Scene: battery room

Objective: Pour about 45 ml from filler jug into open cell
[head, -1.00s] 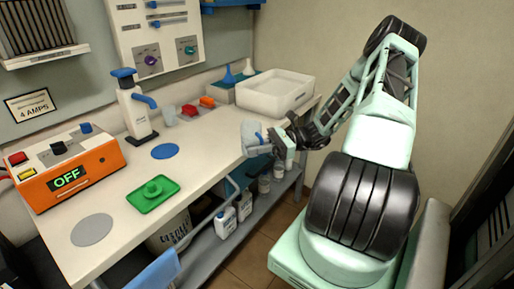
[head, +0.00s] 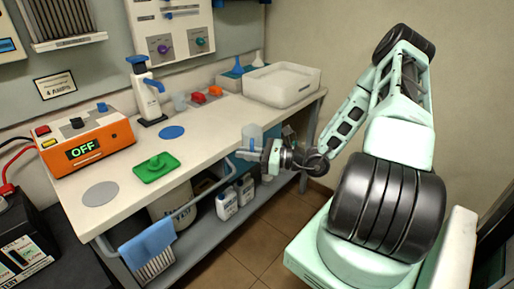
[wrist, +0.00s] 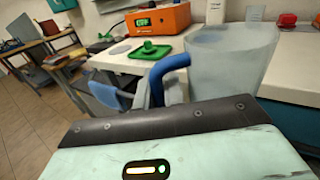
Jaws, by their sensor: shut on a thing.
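The filler jug (head: 252,134) is a translucent, pale cup with a blue handle. It looks upright in the head view, beside the bench's front edge. My gripper (head: 256,154) is shut on it. In the wrist view the jug (wrist: 228,58) fills the upper right, with its blue handle (wrist: 166,68) towards the left; its liquid level cannot be made out. A dark battery (head: 22,248) stands at the far lower left of the head view, well away from my gripper. It is cut off by the frame edge, and I cannot make out the open cell.
The bench (head: 215,135) carries an orange charger reading OFF (head: 86,142), a green tray (head: 156,168), a white dispenser (head: 147,98) and a white tub (head: 282,84). A blue cloth (head: 147,242) hangs on the front rail. Brown floor lies open before the bench.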

